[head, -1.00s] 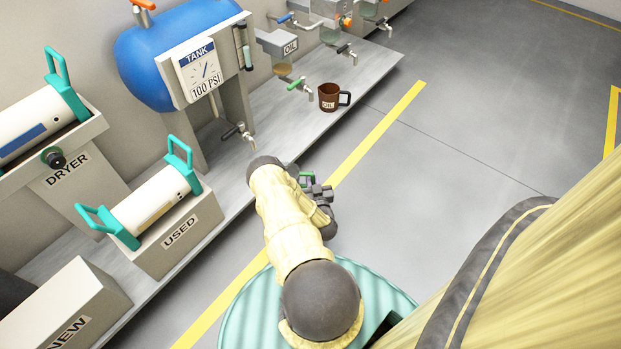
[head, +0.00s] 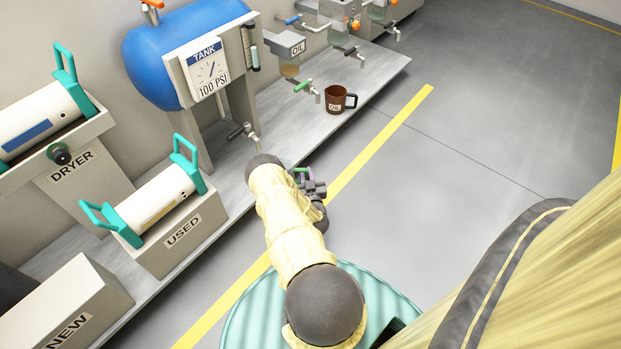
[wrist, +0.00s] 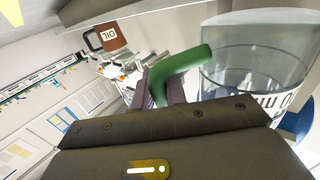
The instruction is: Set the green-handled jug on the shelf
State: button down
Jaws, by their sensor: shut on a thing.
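My gripper (head: 310,187) is shut on the green handle (wrist: 180,72) of the jug. The clear jug (wrist: 262,62) shows at the right of the wrist view, with dark lettering on a pale band. It looks tilted in that view. In the head view, only a bit of green (head: 301,171) shows beside my gripper, and my arm hides most of the jug. The long grey shelf (head: 372,88) runs along the wall. My gripper is just off its front edge, below the tank's tap.
A teal ribbed drum (head: 245,325) is below my arm. Bare shelf lies between tank and mug.

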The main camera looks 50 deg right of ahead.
jog(key=shift+w+a+f+b, duration=0.1)
jog(key=shift+w+b, duration=0.5)
jog(key=shift+w, duration=1.05)
jog(key=shift+w+a+f+b, duration=0.15)
jog(key=shift+w+b, duration=0.5)
jog(key=shift+w, duration=1.05)
jog(key=shift+w+a+f+b, duration=0.1)
jog(key=shift+w+b, duration=0.5)
jog(key=shift+w, duration=1.05)
jog(key=shift+r, duration=0.1)
jog(key=shift+f, duration=0.45)
jog(key=c, duration=1.3)
grip_release()
jog(key=shift+c, duration=0.2)
jog(key=shift+s+a, duration=0.1)
jog(key=p+v, duration=0.8)
jog(key=v, duration=0.9)
jog(key=shift+s+r, duration=0.1)
